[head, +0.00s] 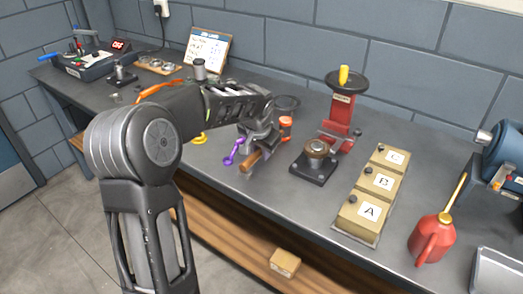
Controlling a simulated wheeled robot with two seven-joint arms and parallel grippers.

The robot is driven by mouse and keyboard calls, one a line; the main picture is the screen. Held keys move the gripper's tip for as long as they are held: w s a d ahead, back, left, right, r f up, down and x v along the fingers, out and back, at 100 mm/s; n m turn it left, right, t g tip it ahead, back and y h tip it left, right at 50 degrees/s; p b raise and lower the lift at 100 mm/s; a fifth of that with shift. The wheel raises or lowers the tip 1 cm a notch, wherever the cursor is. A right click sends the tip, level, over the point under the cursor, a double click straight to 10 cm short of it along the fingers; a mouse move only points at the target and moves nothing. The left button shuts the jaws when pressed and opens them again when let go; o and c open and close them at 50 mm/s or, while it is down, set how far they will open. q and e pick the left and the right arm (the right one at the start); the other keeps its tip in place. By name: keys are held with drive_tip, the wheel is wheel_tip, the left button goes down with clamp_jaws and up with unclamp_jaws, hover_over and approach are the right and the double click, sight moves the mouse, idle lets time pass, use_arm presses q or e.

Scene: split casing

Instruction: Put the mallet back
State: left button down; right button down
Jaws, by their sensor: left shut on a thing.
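My left gripper (263,142) is over the middle of the workbench, its arm reaching in from the left. It is shut on what looks like the mallet (251,160). A brown wooden piece of it sticks out below the fingers, towards the bench's front edge. The rest is hidden by the gripper, and I cannot tell whether it touches the bench. An orange-red piece (286,122) shows just right of the gripper; I cannot tell whether it belongs to the mallet. My right gripper is not in view.
A purple wrench (232,152) and a yellow tool (200,139) lie left of the gripper. To the right stand a black fixture (314,170), a red press (340,115), boxes lettered A (366,213), B and C, and a red oil can (432,240). Bare bench (290,210) lies in front.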

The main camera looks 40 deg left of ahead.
use_arm(q)
drive_tip(key=shift+f, duration=0.1)
drive_tip(key=c, duration=1.2)
unclamp_jaws()
drive_tip(key=shift+s+f, duration=0.1)
drive_tip(key=shift+f, duration=0.05)
wheel_tip(320, 180, up, 7)
drive_tip(key=p, duration=0.4)
drive_tip(key=shift+p, duration=0.35)
drive_tip(key=v, duration=0.8)
drive_tip(key=shift+b, duration=0.45)
